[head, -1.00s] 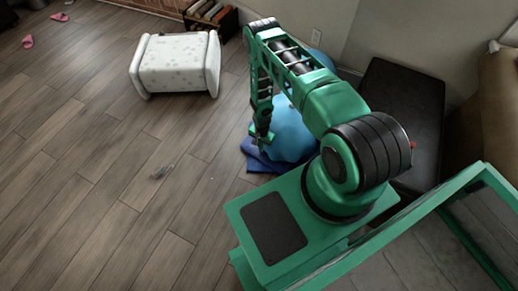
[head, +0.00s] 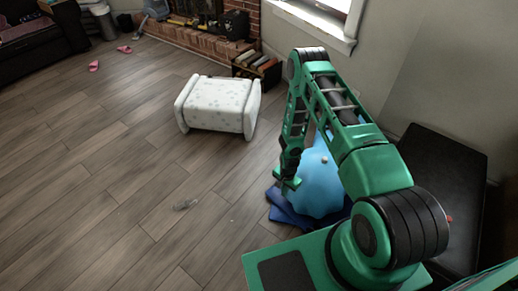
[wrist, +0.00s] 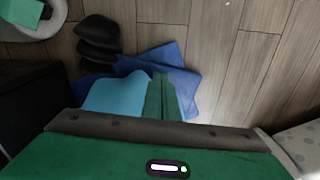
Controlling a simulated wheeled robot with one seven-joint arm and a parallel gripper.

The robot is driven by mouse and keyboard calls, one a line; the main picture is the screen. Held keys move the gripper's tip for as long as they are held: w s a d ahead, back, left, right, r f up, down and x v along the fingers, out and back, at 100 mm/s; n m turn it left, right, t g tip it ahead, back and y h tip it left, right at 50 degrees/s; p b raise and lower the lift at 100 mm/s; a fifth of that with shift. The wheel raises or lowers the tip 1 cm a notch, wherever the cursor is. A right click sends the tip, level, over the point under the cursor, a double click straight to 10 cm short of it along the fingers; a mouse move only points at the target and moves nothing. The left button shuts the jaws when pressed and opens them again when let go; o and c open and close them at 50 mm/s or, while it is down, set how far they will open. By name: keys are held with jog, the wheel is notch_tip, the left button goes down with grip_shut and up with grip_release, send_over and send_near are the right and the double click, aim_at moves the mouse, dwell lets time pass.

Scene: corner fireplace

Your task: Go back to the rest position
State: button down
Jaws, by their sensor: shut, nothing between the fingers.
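My gripper (head: 291,186) hangs at the end of my bent green arm, pointing down in front of a light blue rounded object (head: 320,185). In the wrist view its green fingers (wrist: 161,97) are together with nothing between them. The light blue object also shows in the wrist view (wrist: 112,95), left of the fingers. Dark blue flat cloth (head: 287,212) lies on the floor under it. I cannot tell whether the gripper touches either of them.
A white spotted stool (head: 217,104) stands on the wood floor left of my arm. A black bench (head: 445,185) is at the right wall. A brick fireplace (head: 200,38) is at the back. The left floor is mostly free.

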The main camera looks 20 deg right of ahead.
jog(key=w+d+r+n+h, duration=0.1)
jog(key=w+d+r, duration=0.15)
jog(key=r, duration=0.75)
jog(key=w+d+r+n, duration=0.15)
jog(key=d+r, duration=0.25)
jog(key=r, duration=0.6)
jog(key=s+d+r, duration=0.2)
jog(key=d+r, duration=0.1)
jog(key=r, duration=0.8)
jog(key=s+d+r, duration=0.2)
jog(key=s+r, duration=0.1)
jog(key=r, duration=0.8)
jog(key=s+r+n, duration=0.2)
jog(key=s+r, duration=1.1)
jog(key=r, duration=0.2)
jog(key=s+a+r, duration=0.1)
jog(key=s+r, duration=0.2)
jog(key=s, duration=0.4)
jog(key=s+a+r+n+y, duration=0.1)
jog(key=s+a+r, duration=0.1)
jog(key=s, duration=0.6)
jog(key=shift+r, duration=0.5)
